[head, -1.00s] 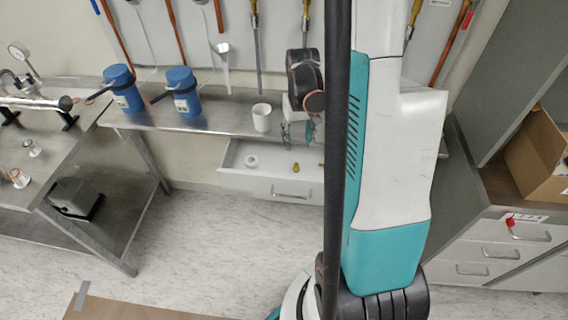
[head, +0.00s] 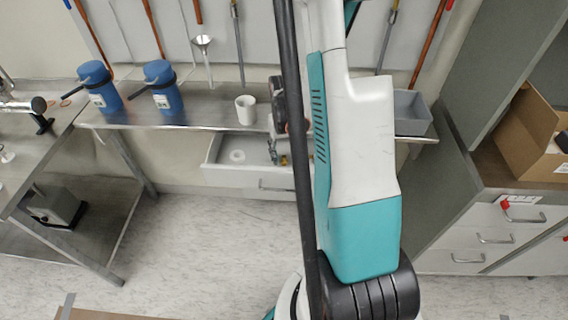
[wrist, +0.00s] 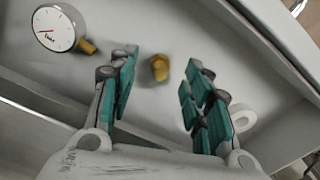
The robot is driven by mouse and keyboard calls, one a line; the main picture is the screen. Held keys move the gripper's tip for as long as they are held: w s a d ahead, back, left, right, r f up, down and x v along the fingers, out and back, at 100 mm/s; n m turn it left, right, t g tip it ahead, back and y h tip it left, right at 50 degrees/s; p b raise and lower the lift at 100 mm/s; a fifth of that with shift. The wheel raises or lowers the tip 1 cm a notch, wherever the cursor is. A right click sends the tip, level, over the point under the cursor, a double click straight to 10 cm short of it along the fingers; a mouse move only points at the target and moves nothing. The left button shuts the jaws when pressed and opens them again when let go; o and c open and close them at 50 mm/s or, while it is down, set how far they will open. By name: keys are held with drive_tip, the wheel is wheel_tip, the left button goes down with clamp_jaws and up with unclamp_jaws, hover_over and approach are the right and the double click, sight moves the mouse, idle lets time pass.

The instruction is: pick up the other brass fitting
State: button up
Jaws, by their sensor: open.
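The brass fitting (wrist: 159,68) is a small gold-coloured piece lying on the drawer floor. In the wrist view it shows between the two teal fingers of my gripper (wrist: 158,82), which is open and empty. Bare drawer floor shows between the fitting and each finger. In the head view my gripper (head: 272,150) hangs over the open drawer (head: 228,176), and the fitting (head: 284,160) shows as a small yellow spot beside it. How far the fingertips are above the drawer floor I cannot tell.
A round gauge (wrist: 54,28) with a brass stem lies left of the fitting in the drawer. A white ring (wrist: 243,118) lies near the right finger. Drawer walls stand close around. A white cup (head: 246,109) and blue containers (head: 162,88) stand on the bench above.

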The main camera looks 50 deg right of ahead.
wheel_tip(320, 180, down, 2)
drive_tip(key=shift+f+b, duration=0.25)
drive_tip(key=shift+b, duration=0.05)
drive_tip(key=shift+c, duration=0.6)
clamp_jaws()
drive_tip(key=shift+r, duration=0.2)
